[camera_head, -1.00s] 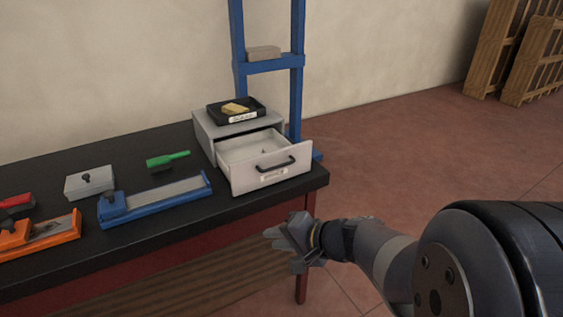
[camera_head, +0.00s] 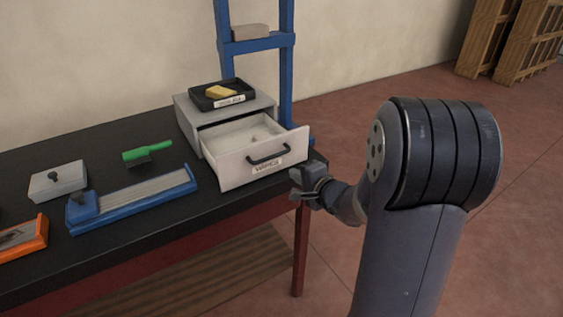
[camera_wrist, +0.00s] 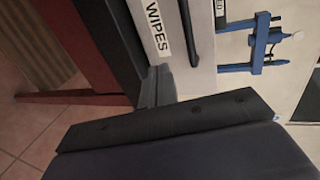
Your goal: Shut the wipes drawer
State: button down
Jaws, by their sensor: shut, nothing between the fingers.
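The wipes drawer (camera_head: 236,160) is a light grey drawer pulled well out of its grey cabinet (camera_head: 187,112) on the black bench. It has a dark bar handle (camera_head: 268,154) and a white "WIPES" label. In the wrist view the drawer front (camera_wrist: 200,60) shows turned sideways, with its label (camera_wrist: 158,30) and part of the handle. My gripper (camera_head: 296,188) is shut and empty. It is in front of the drawer's right end, a little below the handle, near the bench corner. I cannot tell whether it touches the drawer front.
A black tray (camera_head: 207,103) with a yellow item sits on the cabinet. A blue upright frame (camera_head: 286,75) stands behind. A green brush (camera_head: 147,150), a blue long tool (camera_head: 140,200) and a grey lidded box (camera_head: 57,183) lie left on the bench (camera_head: 100,262).

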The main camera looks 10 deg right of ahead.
aim_at(275, 160)
jog(key=x, duration=0.2)
jog(key=p+x, duration=0.1)
jog(key=x, duration=0.2)
jog(key=r+p+x, duration=0.1)
jog(key=x, duration=0.1)
jog(key=shift+w+a, duration=0.15)
jog(key=shift+w, duration=0.45)
jog(key=shift+a+f, duration=0.1)
jog(key=shift+w, duration=0.25)
jog(key=w+a+b, duration=0.1)
jog(key=w, duration=0.4)
jog(key=w+a+b, duration=0.2)
jog(key=w, duration=0.4)
jog(key=w+a+b, duration=0.1)
jog(key=w+a, duration=0.1)
jog(key=w, duration=0.3)
jog(key=shift+w+a, duration=0.2)
jog(key=shift+w+r, duration=0.1)
jog(key=shift+r, duration=0.15)
jog(key=shift+b, duration=0.4)
